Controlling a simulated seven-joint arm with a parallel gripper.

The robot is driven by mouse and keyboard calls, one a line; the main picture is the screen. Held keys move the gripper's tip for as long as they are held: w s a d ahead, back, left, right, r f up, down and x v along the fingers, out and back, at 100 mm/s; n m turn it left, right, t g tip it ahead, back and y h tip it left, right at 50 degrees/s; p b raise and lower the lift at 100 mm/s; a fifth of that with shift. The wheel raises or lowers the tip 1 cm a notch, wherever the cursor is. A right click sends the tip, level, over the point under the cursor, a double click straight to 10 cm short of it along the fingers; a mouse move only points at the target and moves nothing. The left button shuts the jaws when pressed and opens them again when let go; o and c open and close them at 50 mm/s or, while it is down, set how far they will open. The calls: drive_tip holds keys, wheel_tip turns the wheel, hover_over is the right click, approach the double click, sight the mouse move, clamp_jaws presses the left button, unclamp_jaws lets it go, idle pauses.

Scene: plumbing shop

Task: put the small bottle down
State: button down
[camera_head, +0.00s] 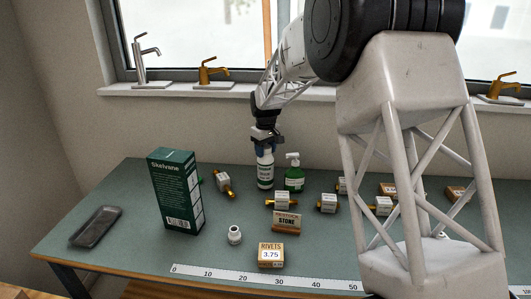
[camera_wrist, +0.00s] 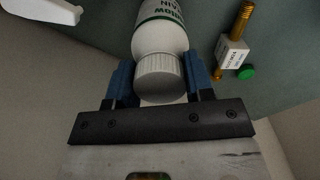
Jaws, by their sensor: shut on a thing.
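The small bottle (camera_head: 265,170) is white with a green band and dark lettering. It stands upright at the back of the green-topped table in the head view. My gripper (camera_head: 265,140) is above it, shut on its upper end. In the wrist view, the blue fingers of my gripper (camera_wrist: 160,80) are on both sides of the ribbed white cap of the bottle (camera_wrist: 160,38). Whether the bottle's base touches the table (camera_head: 130,225) cannot be told for sure.
A green box (camera_head: 176,190) stands to the left, with a brass fitting (camera_head: 222,181) between. A white cap-like part (camera_head: 235,234), a rivets box (camera_head: 271,255) and a ruler (camera_head: 260,278) lie in front. A dark tray (camera_head: 96,226) is far left.

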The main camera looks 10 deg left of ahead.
drive_tip(key=shift+f, duration=0.65)
drive_tip(key=c, duration=0.5)
unclamp_jaws()
wheel_tip(320, 180, up, 12)
drive_tip(key=shift+f, duration=0.1)
drive_tip(key=shift+r, duration=0.2)
idle(0.8)
